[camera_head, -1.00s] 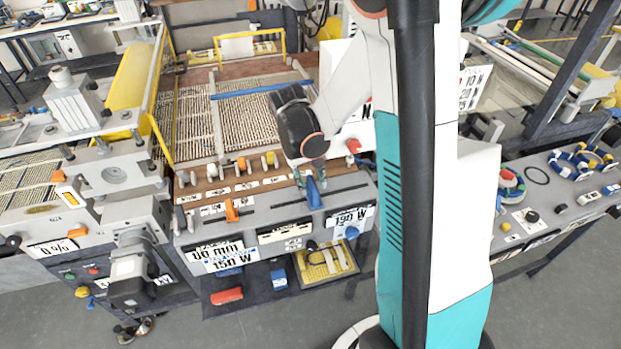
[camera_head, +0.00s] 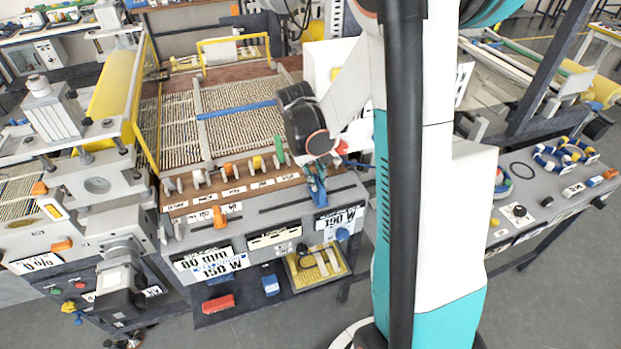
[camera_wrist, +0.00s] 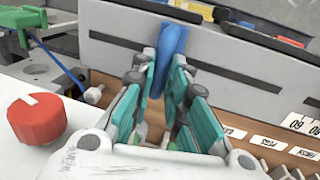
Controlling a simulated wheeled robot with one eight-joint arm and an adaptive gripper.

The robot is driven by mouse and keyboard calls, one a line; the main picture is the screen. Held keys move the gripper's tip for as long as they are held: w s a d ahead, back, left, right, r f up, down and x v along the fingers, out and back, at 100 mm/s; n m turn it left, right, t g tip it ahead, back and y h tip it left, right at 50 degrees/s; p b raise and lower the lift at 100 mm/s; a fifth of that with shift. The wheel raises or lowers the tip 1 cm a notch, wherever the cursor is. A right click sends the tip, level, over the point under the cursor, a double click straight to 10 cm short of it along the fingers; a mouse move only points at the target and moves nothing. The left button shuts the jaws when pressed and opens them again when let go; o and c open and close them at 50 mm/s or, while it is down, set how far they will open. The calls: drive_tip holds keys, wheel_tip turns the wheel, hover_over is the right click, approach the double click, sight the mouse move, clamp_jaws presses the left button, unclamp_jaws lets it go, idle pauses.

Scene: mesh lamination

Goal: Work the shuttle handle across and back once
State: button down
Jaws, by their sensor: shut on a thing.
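The blue shuttle handle (camera_head: 317,192) stands up from the slotted front panel of the loom-like machine, near the right end of its slot. My gripper (camera_head: 313,174) is at this handle. In the wrist view, the handle (camera_wrist: 172,48) rises between the teal fingers of my gripper (camera_wrist: 166,75), which are closed around it. Its lower part is hidden by the fingers. A blue bar (camera_head: 236,110) lies across the woven mesh (camera_head: 240,130) behind; its right end meets my dark wrist in the picture.
An orange handle (camera_head: 219,215) stands in another slot to the left. Several coloured levers line the wooden rail behind. A red knob (camera_wrist: 36,118) on a white housing is close at the left of the wrist view. A yellow tray (camera_head: 318,264) sits on the lower shelf.

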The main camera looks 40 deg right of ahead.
drive_tip(key=c, duration=1.6)
unclamp_jaws()
drive_tip(key=shift+o, duration=0.2)
drive_tip(key=shift+r, duration=0.15)
wheel_tip(320, 180, up, 12)
drive_tip(key=a, duration=0.2)
drive_tip(key=shift+w+a+f, duration=0.15)
drive_tip(key=shift+w+f, duration=0.1)
drive_tip(key=shift+w, duration=0.05)
